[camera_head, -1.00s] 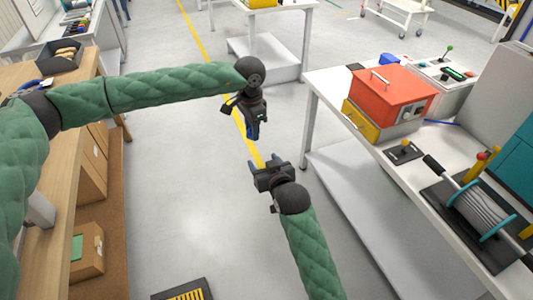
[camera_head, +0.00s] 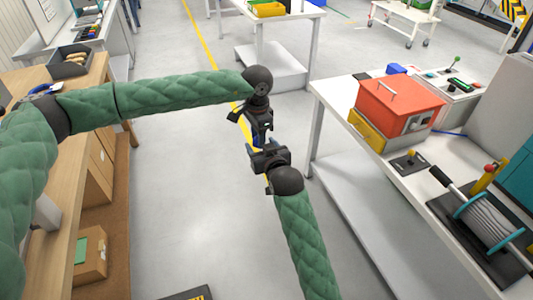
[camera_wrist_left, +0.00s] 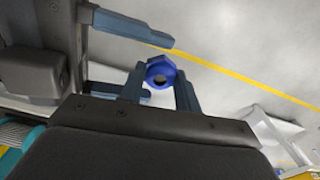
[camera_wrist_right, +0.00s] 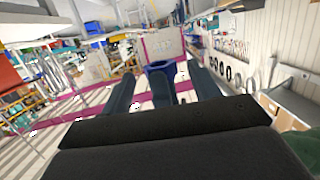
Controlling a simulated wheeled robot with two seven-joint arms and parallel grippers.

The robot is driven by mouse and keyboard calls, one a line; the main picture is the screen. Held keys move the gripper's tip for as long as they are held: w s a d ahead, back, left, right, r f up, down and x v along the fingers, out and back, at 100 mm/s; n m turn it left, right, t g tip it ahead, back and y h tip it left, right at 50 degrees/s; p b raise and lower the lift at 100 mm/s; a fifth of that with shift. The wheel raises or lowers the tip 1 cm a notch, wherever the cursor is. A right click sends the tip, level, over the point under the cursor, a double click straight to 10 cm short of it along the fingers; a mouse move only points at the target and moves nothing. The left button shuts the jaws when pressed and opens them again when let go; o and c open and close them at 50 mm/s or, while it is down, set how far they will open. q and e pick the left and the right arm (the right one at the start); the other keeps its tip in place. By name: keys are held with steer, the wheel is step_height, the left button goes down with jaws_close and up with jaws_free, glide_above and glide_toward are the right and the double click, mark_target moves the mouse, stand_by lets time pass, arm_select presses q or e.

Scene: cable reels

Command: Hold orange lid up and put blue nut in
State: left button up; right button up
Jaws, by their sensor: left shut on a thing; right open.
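The blue nut (camera_wrist_left: 158,73) is held between the fingertips of my left gripper (camera_wrist_left: 160,85), which is shut on it. In the head view the left gripper (camera_head: 260,135) hangs over the open floor, and the nut is mostly hidden there. My right gripper (camera_head: 265,155) is open, close to the left fingertips. In the right wrist view a blue shape, likely the nut (camera_wrist_right: 160,68), shows between the spread right fingers (camera_wrist_right: 163,95). I cannot tell whether they touch. The orange lid (camera_head: 400,100) lies shut on a box on the right bench.
A yellow bin (camera_head: 367,132) stands beside the lidded box. A lever plate (camera_head: 409,162) and a cable reel (camera_head: 490,222) sit nearer on the white bench. A wooden bench (camera_head: 75,200) runs along the left.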

steer(key=x, duration=0.3)
steer(key=shift+s, duration=0.1)
steer(key=c, duration=1)
arm_select(q)
steer(key=o, duration=1)
arm_select(e)
steer(key=shift+o, duration=0.2)
